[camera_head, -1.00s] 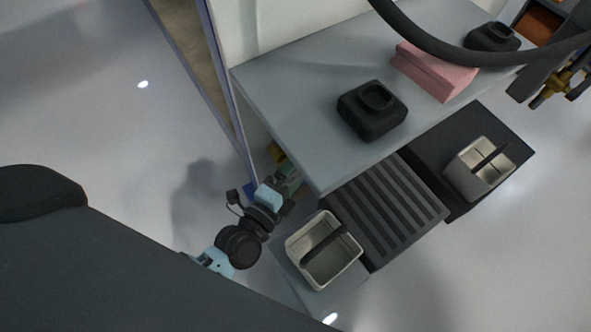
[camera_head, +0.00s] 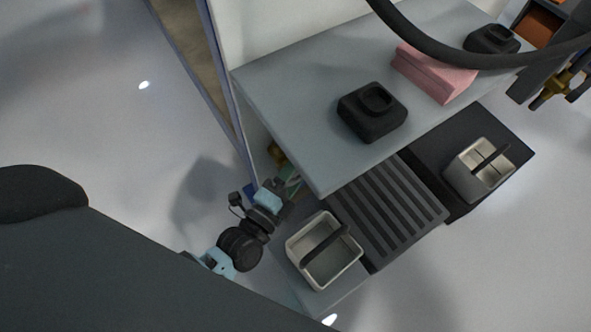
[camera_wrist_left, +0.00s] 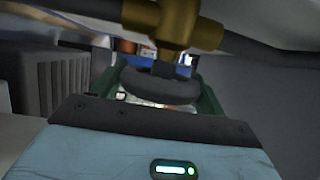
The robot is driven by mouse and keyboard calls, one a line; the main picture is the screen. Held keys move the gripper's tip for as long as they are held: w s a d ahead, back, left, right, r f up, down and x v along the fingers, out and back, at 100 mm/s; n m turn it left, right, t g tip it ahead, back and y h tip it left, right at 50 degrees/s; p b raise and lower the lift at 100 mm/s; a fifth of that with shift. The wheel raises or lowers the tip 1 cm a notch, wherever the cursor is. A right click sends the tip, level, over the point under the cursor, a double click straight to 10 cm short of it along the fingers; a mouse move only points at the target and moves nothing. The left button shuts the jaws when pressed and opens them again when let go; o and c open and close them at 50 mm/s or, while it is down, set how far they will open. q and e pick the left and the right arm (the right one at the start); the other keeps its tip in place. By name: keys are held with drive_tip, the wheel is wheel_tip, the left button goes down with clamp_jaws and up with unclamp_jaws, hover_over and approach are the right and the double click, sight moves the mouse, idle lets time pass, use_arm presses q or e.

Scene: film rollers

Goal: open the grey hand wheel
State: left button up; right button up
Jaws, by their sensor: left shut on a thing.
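The grey hand wheel (camera_wrist_left: 158,86) shows in the left wrist view as a thick dark rim below a brass valve body (camera_wrist_left: 172,22). My left gripper (camera_wrist_left: 157,92) has its green fingers on both sides of the wheel and is shut on it. In the head view my left gripper (camera_head: 290,180) reaches under the left end of the grey worktop, beside a small brass part (camera_head: 275,153). The wheel itself is hidden there by the gripper and worktop. My right gripper is not in view.
The grey worktop (camera_head: 290,95) overhangs close to my left gripper and carries black holders (camera_head: 372,111) and a pink block (camera_head: 434,72). A metal bin (camera_head: 342,272) stands right of my wrist, beside a ribbed dark platform (camera_head: 390,210). The floor at left is clear.

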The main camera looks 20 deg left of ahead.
use_arm(q)
drive_tip(key=shift+t, duration=0.5)
drive_tip(key=shift+f+n+t+b, duration=0.1)
drive_tip(key=shift+n+t+b, duration=0.65)
drive_tip(key=shift+b, duration=0.4)
drive_tip(key=shift+n+t+b, duration=0.35)
drive_tip(key=shift+t+b, duration=0.15)
drive_tip(key=shift+t, duration=0.35)
drive_tip(key=shift+n+t, duration=0.5)
drive_tip(key=shift+t, duration=0.1)
drive_tip(key=shift+y, duration=0.3)
drive_tip(key=shift+n+t, duration=0.3)
drive_tip(key=o, duration=1)
drive_tip(key=shift+c, duration=0.2)
